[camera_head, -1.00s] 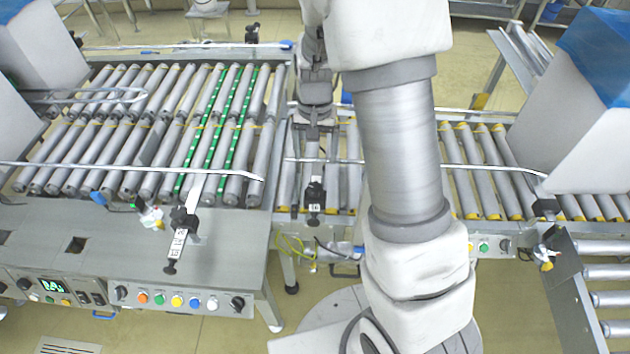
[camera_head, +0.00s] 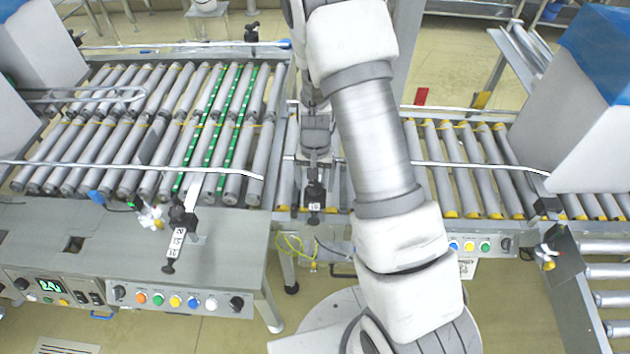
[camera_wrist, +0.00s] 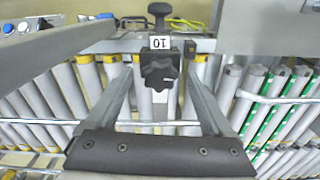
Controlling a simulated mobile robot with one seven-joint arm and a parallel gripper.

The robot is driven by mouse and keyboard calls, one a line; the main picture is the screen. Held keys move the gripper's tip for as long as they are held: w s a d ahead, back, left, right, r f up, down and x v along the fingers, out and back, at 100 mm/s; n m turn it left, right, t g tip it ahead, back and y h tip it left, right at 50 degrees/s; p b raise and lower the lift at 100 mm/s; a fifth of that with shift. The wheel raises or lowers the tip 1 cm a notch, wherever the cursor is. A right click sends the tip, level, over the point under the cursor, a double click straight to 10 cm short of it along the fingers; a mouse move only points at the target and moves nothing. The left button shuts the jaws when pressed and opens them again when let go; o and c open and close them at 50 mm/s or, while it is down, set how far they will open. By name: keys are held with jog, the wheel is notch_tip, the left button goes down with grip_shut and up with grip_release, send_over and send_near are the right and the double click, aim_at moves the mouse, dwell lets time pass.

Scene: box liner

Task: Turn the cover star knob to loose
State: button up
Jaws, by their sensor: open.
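A black star knob (camera_wrist: 160,72) faces the camera in the wrist view, beside a white label marked 10 (camera_wrist: 160,43). In the head view the same black fitting (camera_head: 315,190) sits at the near side of the middle conveyor. My gripper (camera_wrist: 158,68) is open, with one finger to the left and one to the right of the knob and gaps on both sides. Nothing is between the fingers but the knob in line with them; the depth between them is unclear.
A black round-ended handle (camera_wrist: 160,9) stands past the label. A metal guide rail (camera_head: 150,168) runs across the conveyors. Another black clamp with a label (camera_head: 178,240) is at left, above the button panel (camera_head: 180,300). Large white box walls (camera_head: 580,130) stand at right.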

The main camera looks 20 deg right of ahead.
grip_shut()
jog(key=shift+n, duration=0.4)
jog(key=n+b, duration=0.2)
jog(key=n, duration=0.1)
jog(key=shift+n, duration=0.3)
jog(key=n+b, duration=0.1)
jog(key=n, duration=0.8)
jog(key=shift+r, duration=0.1)
jog(key=shift+n, duration=1.7)
